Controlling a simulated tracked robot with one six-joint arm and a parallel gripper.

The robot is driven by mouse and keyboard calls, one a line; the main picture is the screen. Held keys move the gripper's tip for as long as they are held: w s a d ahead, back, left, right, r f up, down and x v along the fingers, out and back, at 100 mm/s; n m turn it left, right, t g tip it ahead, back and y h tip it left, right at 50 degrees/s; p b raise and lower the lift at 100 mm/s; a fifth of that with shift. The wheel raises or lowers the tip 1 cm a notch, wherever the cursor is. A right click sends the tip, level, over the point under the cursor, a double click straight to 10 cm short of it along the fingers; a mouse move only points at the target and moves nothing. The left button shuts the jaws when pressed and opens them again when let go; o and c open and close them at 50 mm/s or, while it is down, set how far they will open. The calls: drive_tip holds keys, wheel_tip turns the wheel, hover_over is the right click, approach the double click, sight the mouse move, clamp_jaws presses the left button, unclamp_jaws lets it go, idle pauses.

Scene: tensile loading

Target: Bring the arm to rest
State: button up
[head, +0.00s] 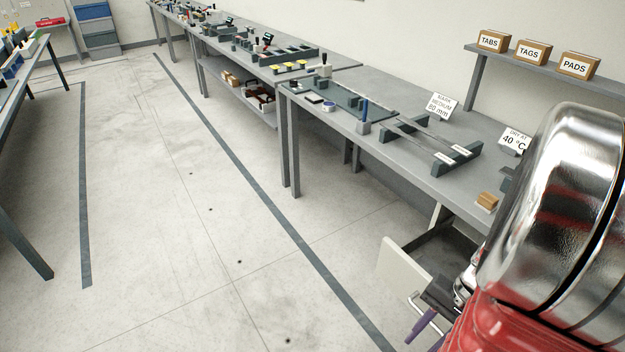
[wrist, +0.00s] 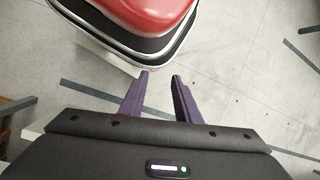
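My gripper (wrist: 162,75) shows in the wrist view with its two purple fingers apart and nothing between them. Bare floor shows past the fingertips, and my own red and black body is close ahead of them. In the head view part of my gripper (head: 421,325) shows low at the right, beside the bench. My red and chrome arm hides much of that side, including most of the wrist.
A grey bench (head: 340,118) runs along the right wall with a rack of strips (head: 430,141) and small signs. A pale-fronted open drawer (head: 403,264) juts out below it, close to my gripper. A shelf (head: 540,66) holds labelled boxes. The floor (head: 190,220) at left centre is clear.

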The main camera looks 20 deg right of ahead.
drive_tip(key=w+a+r+n+t+h, duration=0.2)
drive_tip(key=w+a+r+n, duration=0.3)
drive_tip(key=a+r, duration=0.4)
drive_tip(key=w+a+r+n+t+h, duration=0.2)
drive_tip(key=w+a+r+n, duration=0.4)
drive_tip(key=a+r, duration=0.4)
drive_tip(key=shift+w+a+r+n+t, duration=0.2)
drive_tip(key=shift+a+r+n+t, duration=0.1)
drive_tip(key=shift+r+n+t, duration=0.5)
drive_tip(key=shift+d+f, duration=0.1)
drive_tip(key=shift+f, duration=0.15)
